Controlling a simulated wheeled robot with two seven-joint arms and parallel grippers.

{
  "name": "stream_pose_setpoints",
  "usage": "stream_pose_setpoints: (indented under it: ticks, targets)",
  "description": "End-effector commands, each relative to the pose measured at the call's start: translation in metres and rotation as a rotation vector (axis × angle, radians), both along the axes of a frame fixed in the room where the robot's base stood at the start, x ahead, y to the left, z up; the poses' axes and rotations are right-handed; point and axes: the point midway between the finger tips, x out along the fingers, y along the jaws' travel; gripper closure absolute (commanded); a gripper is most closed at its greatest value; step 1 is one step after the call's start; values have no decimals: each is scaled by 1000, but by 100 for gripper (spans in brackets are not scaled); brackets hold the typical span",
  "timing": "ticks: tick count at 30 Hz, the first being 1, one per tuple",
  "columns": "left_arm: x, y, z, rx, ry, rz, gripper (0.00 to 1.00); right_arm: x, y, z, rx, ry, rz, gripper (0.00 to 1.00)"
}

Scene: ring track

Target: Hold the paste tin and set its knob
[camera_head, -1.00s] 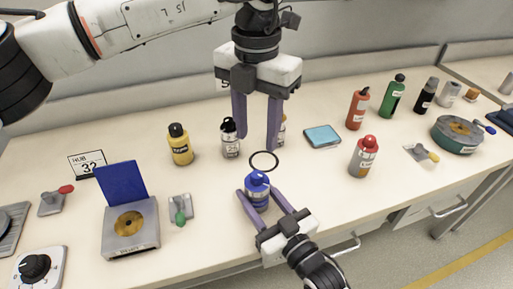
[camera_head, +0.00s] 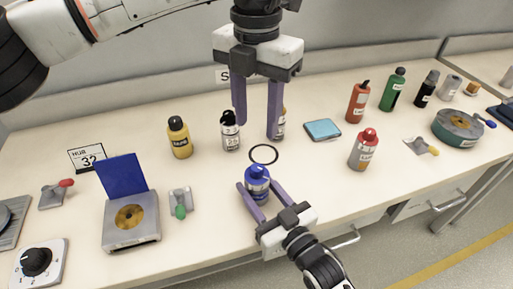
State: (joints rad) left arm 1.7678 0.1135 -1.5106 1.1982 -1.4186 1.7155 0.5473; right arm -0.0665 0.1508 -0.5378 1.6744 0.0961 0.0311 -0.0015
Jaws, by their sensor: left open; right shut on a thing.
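A small blue tin (camera_head: 257,185) with a round knob-like top stands upright near the front edge of the bench; I take it as the paste tin, its label being too small to read. My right gripper (camera_head: 262,190) comes from the front right and is shut on its sides. My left gripper (camera_head: 257,130) is open and empty, fingers pointing down, above and behind the tin. A thin black ring (camera_head: 264,154) lies just behind the tin. One left finger partly hides a small bottle (camera_head: 283,123).
A white bottle (camera_head: 230,133) and a yellow bottle (camera_head: 179,138) stand left of the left gripper. A blue pad (camera_head: 322,130), a grey bottle with red cap (camera_head: 365,150) and several others are right. An open box (camera_head: 130,232) and a dial (camera_head: 38,262) are left.

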Motion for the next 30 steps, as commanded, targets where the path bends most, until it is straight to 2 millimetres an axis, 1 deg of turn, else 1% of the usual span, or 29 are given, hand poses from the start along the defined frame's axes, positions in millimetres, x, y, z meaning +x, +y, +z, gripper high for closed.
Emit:
stream_pose_setpoints:
  ticks: [24, 25, 28, 30]
  targets:
    - [0, 0, 0, 0, 0, 0, 58, 0, 0, 0, 1, 1, 0, 82]
    - [0, 0, 0, 0, 0, 0, 58, 0, 0, 0, 1, 1, 0, 51]
    - [0, 0, 0, 0, 0, 0, 58, 0, 0, 0, 1, 1, 0, 34]
    - [0, 0, 0, 0, 0, 0, 58, 0, 0, 0, 0, 0, 0, 34]
